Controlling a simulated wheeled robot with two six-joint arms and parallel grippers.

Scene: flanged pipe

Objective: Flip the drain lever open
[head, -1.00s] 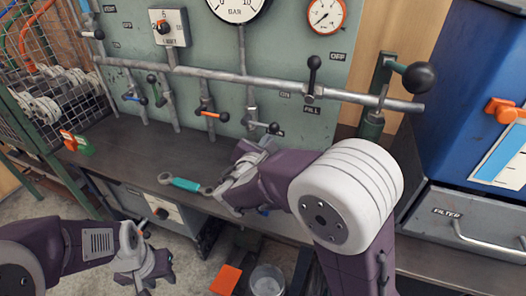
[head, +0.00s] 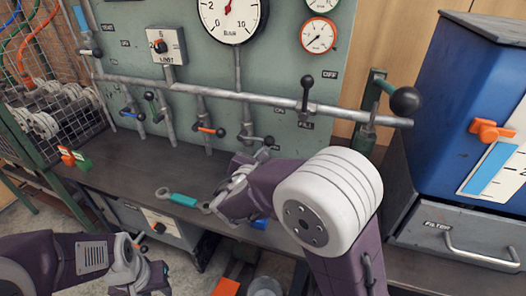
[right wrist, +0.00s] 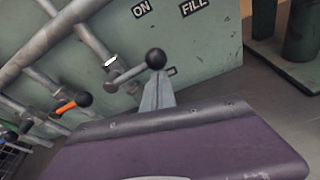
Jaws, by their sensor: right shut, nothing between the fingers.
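A grey lever with a black ball knob (head: 268,141) sits on the rightmost down-pipe, low on the green panel; any drain label by it is unreadable. In the right wrist view this lever (right wrist: 130,73) points right, its knob just beyond my fingertips. My right gripper (head: 240,166) is shut and empty, reaching up toward the lever in the head view. In the right wrist view its fingers (right wrist: 158,92) are together just below the knob; contact cannot be told. My left gripper (head: 150,277) is low at the left, away from the panel, its jaws unclear.
An upright black-knobbed lever (head: 306,92) stands on the horizontal pipe (head: 240,99) near the FILL label. Blue, green and orange (head: 208,130) levers sit to the left. A teal-handled wrench (head: 180,199) lies on the bench. A blue tank (head: 465,110) stands at the right.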

